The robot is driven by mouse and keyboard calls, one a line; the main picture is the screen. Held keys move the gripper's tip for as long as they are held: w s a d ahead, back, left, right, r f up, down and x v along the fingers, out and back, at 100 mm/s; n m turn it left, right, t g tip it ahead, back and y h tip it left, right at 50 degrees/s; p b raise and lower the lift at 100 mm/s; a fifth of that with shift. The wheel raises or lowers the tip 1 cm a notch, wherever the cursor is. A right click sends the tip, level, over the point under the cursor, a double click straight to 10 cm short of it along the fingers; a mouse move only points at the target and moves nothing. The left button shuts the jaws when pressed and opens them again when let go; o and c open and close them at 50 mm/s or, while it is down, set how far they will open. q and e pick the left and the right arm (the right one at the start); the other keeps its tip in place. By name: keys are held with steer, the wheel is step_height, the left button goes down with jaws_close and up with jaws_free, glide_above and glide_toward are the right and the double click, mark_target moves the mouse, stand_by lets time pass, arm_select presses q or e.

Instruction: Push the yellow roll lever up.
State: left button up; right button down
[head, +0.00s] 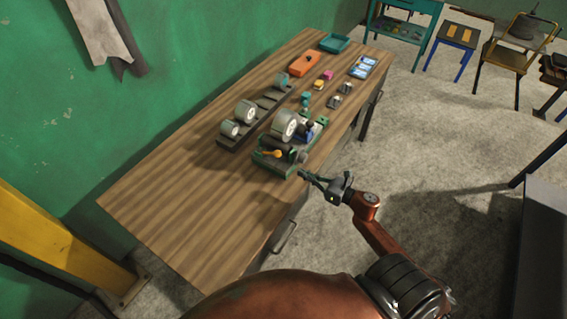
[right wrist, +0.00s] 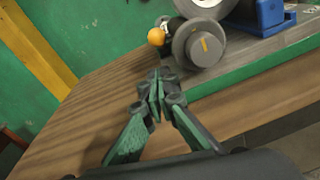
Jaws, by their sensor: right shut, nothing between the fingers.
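The yellow roll lever (head: 272,153) is on the near end of a green-based device (head: 258,163) on the wooden table. In the right wrist view its round yellow knob (right wrist: 156,37) sits at the left of a grey roller (right wrist: 198,43) with a yellow mark. My right gripper (head: 303,175) is shut and empty, just to the right of the device's near end. In the right wrist view its closed fingertips (right wrist: 156,84) are below the knob, apart from it. My left gripper is not in view.
A dark rack (head: 225,143) with several grey rolls stands behind the device. An orange box (head: 305,64), a teal tray (head: 334,43) and small blocks lie at the table's far end. The near left part of the wooden table (head: 180,200) is clear.

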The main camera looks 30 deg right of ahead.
mark_target(283, 169)
steer(key=p+x, duration=0.1)
steer(key=x, duration=0.9)
steer(key=shift+p, duration=0.4)
